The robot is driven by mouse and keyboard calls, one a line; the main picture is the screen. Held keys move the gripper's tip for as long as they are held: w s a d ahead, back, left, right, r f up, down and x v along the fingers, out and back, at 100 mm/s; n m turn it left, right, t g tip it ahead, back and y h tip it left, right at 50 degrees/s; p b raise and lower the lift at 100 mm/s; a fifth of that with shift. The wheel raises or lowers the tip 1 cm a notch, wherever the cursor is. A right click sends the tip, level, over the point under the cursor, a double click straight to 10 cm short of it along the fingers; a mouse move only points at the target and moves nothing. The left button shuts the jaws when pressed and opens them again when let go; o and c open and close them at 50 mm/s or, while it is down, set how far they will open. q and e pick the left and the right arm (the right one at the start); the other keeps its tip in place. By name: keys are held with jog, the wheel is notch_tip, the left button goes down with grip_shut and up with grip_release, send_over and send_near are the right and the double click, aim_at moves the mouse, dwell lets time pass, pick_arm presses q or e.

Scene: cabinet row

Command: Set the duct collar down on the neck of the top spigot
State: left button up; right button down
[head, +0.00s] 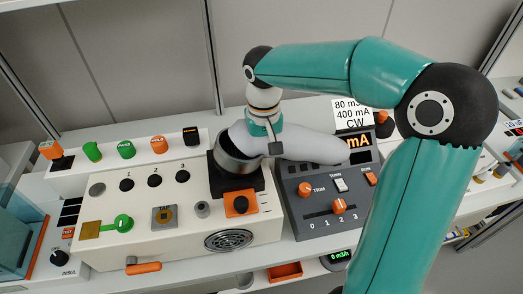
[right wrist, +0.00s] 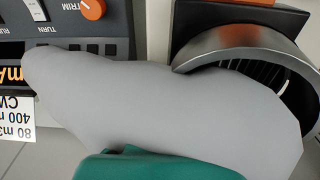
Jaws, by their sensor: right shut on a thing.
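The duct collar (head: 236,165), a shiny metal ring with a dark inside, is over the square black block of the top spigot (head: 222,187). My right gripper (head: 238,139), with a smooth light-grey body, reaches the collar from behind and is shut on it. In the right wrist view the collar (right wrist: 250,42) is at the right, over the black block (right wrist: 210,20), and the grey gripper body covers part of its rim. The spigot's neck is hidden, and I cannot tell whether the collar rests on it. My left gripper is out of view.
A pale panel (head: 150,238) with several buttons and a round grille (head: 229,240) surrounds the spigot. A dark control box (head: 325,195) with orange knobs and a slider stands close on the right, below the gripper body. A wall rises behind.

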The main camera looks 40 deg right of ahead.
jog(key=shift+a+f, duration=0.4)
jog(key=shift+w+a+f+b, duration=0.15)
jog(key=shift+f+b, duration=0.25)
jog(key=shift+b, duration=0.15)
jog(key=shift+f+b, duration=0.3)
jog(key=shift+f, duration=0.1)
dwell(0.6)
jog(key=c, duration=0.5)
grip_release()
jog(key=shift+w+a, duration=0.1)
jog(key=shift+c, duration=0.2)
jog(key=shift+o, duration=1.3)
jog(key=shift+w+a, duration=0.1)
jog(key=shift+w, duration=0.05)
jog(key=shift+o, duration=1.4)
